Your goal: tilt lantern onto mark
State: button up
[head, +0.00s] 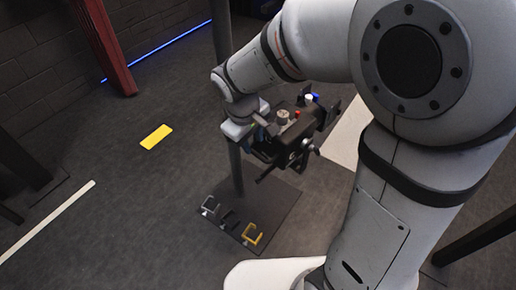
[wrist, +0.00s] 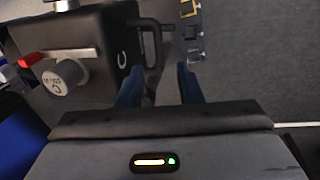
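The lantern (head: 290,135) is a black housing beside a grey upright pole. It carries a grey knob, a red part and a blue part. In the wrist view the lantern (wrist: 105,70) fills the upper left, with a dark loop handle on its right side. My gripper (wrist: 160,80) has its two dark blue fingers apart, and the lower part of the handle shows between them; contact cannot be told. In the head view my gripper (head: 260,135) is at the lantern's left end, partly hidden. A yellow rectangle (head: 156,136) lies on the floor to the left.
The pole (head: 236,165) stands on a dark base plate (head: 285,200) with grey, black and yellow hook-shaped pieces. A red post (head: 108,50) stands at the upper left. A white floor strip (head: 50,220) lies left. Floor around the yellow rectangle is clear.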

aim_at(257, 155)
jog(key=f, duration=0.1)
jog(key=f+b, duration=0.1)
jog(key=f, duration=0.1)
jog(key=d+f, duration=0.1)
jog(key=f, duration=0.1)
jog(key=shift+w, duration=0.35)
grip_shut()
jog(key=shift+s+f, duration=0.1)
